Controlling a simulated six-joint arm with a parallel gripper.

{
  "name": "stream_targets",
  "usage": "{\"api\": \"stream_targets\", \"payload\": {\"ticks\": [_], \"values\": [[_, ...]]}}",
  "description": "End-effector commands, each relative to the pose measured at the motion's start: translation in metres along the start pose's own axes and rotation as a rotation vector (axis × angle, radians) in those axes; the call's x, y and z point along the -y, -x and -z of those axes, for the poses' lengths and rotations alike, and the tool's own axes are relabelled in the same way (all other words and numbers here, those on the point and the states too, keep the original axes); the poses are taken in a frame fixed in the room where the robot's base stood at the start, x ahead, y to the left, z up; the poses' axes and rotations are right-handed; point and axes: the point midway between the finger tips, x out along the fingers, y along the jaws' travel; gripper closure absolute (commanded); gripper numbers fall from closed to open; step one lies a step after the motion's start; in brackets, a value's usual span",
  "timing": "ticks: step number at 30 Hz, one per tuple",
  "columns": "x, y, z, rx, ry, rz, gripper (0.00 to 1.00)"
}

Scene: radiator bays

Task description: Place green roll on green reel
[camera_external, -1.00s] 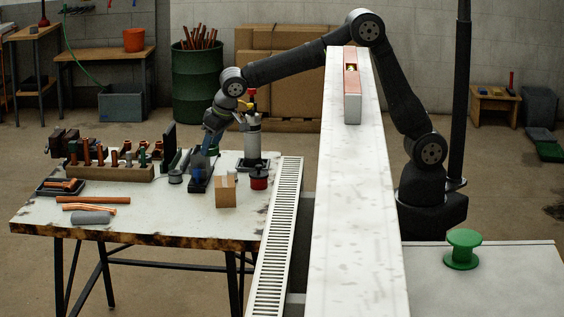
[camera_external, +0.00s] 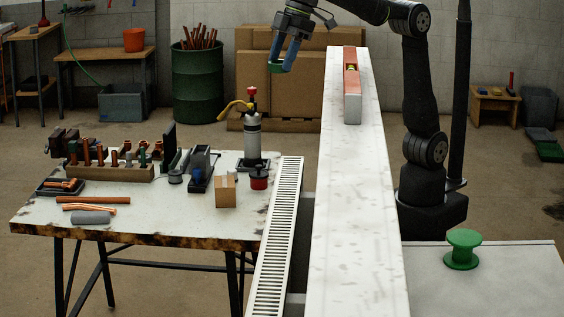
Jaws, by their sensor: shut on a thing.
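My gripper (camera_external: 283,66) is high up at the top of the picture, left of the white beam and in front of the cardboard boxes. It is shut on a small green roll (camera_external: 275,67), which shows between its blue fingers and is partly hidden by them. The green reel (camera_external: 463,249) stands upright on a pale table (camera_external: 520,285) at the lower right, on the other side of the beam from my gripper. Nothing is seen on the reel.
A long white beam (camera_external: 360,220) with a red level (camera_external: 352,90) on it runs between my gripper and the reel. A slotted radiator (camera_external: 275,235) lies beside it. The left workbench (camera_external: 150,215) holds a torch (camera_external: 252,135), a small box (camera_external: 225,191) and copper fittings. The pale table around the reel is clear.

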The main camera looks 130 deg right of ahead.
Motion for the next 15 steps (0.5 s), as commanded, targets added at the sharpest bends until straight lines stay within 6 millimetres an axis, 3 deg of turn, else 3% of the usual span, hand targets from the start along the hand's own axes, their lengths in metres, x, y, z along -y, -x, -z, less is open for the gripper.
{"api": "stream_targets", "payload": {"ticks": [1,3,9,15], "values": [[0.022,0.02,-0.004,-0.006,0.047,0.022,0.73],[0.046,0.046,-0.013,-0.007,0.107,0.048,0.73],[0.097,0.108,-0.042,-0.008,0.255,0.109,0.73],[0.151,0.121,-0.054,-0.004,0.38,0.16,0.73]]}}
